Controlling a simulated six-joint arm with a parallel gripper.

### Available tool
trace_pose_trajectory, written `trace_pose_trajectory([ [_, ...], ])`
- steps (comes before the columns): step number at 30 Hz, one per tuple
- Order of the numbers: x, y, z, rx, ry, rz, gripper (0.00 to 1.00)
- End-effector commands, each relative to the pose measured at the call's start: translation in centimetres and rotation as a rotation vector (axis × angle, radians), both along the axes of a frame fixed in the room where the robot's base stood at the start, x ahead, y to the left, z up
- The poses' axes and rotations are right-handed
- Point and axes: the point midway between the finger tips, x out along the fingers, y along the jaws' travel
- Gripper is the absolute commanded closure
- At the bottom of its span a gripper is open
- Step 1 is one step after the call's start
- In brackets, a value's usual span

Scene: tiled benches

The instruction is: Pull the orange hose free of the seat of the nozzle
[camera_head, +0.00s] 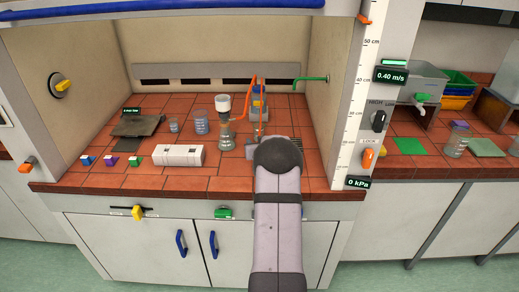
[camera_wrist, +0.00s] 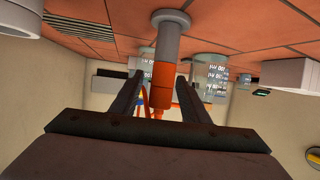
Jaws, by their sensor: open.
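The orange hose (camera_wrist: 162,78) shows in the wrist view with its end at a grey nozzle (camera_wrist: 169,40). The nozzle has a wider round flange at its far end. My gripper (camera_wrist: 158,82) is open, with one dark finger on each side of the hose in the picture. I cannot tell whether either finger touches it. My arm hides the gripper's fingers there, and the nozzle is hard to make out.
A flask with a white funnel (camera_head: 223,104) and beakers (camera_head: 200,122) stand left of the hose. A white box (camera_head: 178,155) lies nearer the front edge. A green pipe (camera_head: 312,79) sticks out from the right wall.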

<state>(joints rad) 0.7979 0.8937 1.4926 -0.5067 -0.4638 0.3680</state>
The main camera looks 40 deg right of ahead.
Motion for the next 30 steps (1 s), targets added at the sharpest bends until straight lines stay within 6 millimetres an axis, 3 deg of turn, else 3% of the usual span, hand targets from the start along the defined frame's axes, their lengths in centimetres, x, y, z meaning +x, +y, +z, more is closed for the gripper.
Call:
trace_pose_trajectory([
  [7, 0.0, 0.0, 0.0, 0.0, 0.0, 0.0, 0.61],
  [12, 0.0, 0.0, 0.0, 0.0, 0.0, 0.0, 1.0],
  [30, 0.0, 0.0, 1.7, 0.0, -0.001, 0.0, 1.0],
])
